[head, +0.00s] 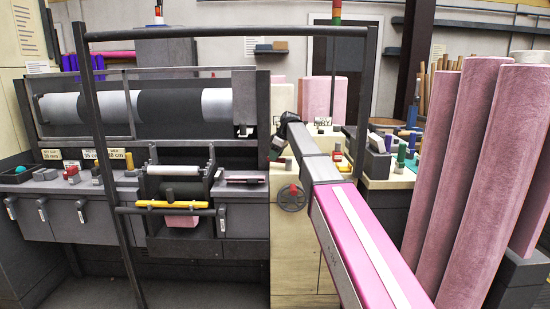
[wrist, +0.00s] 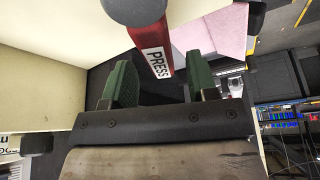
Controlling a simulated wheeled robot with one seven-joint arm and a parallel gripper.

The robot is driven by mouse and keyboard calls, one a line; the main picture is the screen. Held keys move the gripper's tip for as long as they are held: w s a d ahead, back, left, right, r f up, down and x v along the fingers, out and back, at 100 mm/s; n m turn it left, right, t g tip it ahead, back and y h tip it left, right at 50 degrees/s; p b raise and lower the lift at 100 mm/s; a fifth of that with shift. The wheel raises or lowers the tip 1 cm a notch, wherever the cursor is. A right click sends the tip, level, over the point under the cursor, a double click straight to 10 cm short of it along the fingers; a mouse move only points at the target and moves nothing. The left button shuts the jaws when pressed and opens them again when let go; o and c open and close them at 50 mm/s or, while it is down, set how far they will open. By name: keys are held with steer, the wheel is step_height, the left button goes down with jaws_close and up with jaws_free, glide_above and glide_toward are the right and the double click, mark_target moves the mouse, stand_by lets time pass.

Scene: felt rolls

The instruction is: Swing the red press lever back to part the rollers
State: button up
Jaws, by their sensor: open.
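The red press lever (wrist: 157,58), marked PRESS and with a round grey knob, shows at the top of the wrist view. Its lower end appears in the gap between the green finger pads of my gripper (wrist: 159,62). The gripper is open, and I cannot tell whether either pad touches the lever. In the head view my gripper (head: 283,130) is small and dark, beside the machine's right end; the lever cannot be made out there. A long white-and-dark roller (head: 120,105) lies across the machine, with a smaller white roller (head: 181,170) on the unit below.
A handwheel (head: 291,198) sits on the cream cabinet below my gripper. Tall pink felt rolls (head: 470,180) stand at the right. A dark tube frame (head: 230,31) spans the front of the machine. A yellow bar (head: 172,204) crosses the small roller unit.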

steer(key=shift+a+f, duration=0.2)
steer(key=shift+f, duration=0.35)
jaws_close()
